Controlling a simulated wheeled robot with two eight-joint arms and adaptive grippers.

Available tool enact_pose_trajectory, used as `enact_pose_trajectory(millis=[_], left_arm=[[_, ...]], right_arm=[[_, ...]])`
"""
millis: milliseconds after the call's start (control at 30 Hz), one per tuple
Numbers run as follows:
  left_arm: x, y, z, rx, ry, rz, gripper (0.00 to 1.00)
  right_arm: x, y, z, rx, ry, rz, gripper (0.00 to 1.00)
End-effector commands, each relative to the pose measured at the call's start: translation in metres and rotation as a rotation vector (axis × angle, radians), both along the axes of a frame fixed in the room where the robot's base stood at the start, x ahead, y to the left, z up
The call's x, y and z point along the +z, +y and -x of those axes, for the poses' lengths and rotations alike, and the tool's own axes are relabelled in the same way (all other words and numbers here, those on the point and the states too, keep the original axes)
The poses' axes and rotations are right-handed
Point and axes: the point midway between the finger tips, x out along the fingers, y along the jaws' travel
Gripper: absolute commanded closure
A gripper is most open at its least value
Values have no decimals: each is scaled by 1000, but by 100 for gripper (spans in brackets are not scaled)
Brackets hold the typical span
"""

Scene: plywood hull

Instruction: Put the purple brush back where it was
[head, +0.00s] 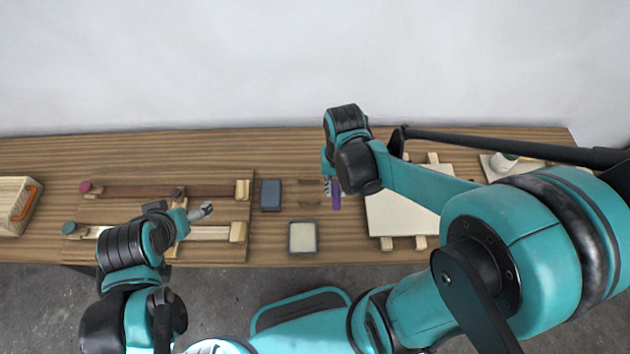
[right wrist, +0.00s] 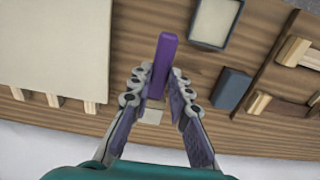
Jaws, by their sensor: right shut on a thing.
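The purple brush (head: 336,193) is in my right gripper, above the table, right of the dark blue-grey block. In the right wrist view its purple handle (right wrist: 162,62) stands up between the fingers of my right gripper (right wrist: 160,98), which is shut on it. A small pale piece (right wrist: 152,116) shows below the handle; I cannot tell whether it belongs to the brush or lies on the table. My left gripper (head: 203,211) is over the wooden rails on the left, away from the brush; its fingers are too small to judge.
The dark blue-grey block (head: 270,195) and a dark-rimmed pale tray (head: 302,250) lie left of the brush. A cream panel (head: 400,215) on wooden strips lies right. A wooden crate (head: 12,205) is far left, a white cup (head: 503,162) at right. The table's front edge is close.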

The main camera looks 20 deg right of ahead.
Motion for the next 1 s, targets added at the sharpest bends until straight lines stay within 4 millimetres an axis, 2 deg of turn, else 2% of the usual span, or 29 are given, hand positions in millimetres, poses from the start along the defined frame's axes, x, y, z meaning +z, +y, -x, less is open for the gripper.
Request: enact_pose_trajectory(millis=[33,200,400,633,867,1000], left_arm=[[-8,0,0,0,0,0,13],[-20,0,0,0,0,0,13],[-28,0,0,0,0,0,13],[-32,0,0,0,0,0,13],[-45,0,0,0,0,0,13],[-43,0,0,0,0,0,13]], right_arm=[[-11,7,-12,4,0,0,100],[-37,27,-48,3,0,-1,100],[-56,45,-79,-1,0,-2,100],[-67,50,-87,-3,0,-2,100],[-100,49,-86,-3,0,-2,100],[-100,49,-86,-3,0,-2,100]])
